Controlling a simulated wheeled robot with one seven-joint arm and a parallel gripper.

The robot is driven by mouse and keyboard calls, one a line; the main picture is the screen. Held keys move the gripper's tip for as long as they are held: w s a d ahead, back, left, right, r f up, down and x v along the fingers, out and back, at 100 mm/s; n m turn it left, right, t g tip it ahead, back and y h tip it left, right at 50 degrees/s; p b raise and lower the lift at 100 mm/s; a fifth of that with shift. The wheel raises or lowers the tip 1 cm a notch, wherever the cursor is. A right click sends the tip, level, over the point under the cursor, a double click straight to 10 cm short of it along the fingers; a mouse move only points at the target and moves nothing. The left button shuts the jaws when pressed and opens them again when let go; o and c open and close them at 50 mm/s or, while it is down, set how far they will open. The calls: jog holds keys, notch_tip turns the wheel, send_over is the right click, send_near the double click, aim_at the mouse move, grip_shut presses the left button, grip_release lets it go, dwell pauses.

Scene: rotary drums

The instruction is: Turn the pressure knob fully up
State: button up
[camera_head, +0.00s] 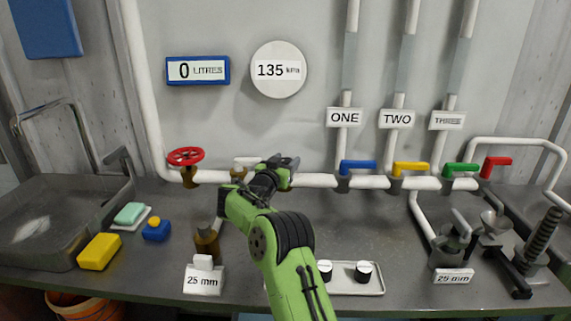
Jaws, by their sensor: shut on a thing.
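My gripper (284,162) is at the white horizontal pipe (315,181), in front of the wall below the round gauge. It is shut on the pressure knob, which the gripper and wrist hide almost wholly. The knob's turn angle cannot be seen. The round pressure gauge (278,70) on the wall reads 135 kPa. My green arm reaches up from the bottom middle and covers part of the bench.
A red wheel valve (186,157) and a white handle (246,161) sit left of my gripper. Blue (358,167), yellow (410,168), green (461,169) and red (496,166) levers stand to the right. A tray (354,285) with black-and-white knobs lies beside my arm.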

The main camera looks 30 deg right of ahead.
jog(key=o, duration=0.9)
jog(key=shift+o, duration=0.2)
jog(key=b+v, duration=0.2)
jog(key=v, duration=1.3)
jog(key=shift+a, duration=0.3)
jog(key=shift+s+f, duration=0.1)
jog(key=shift+s, duration=0.05)
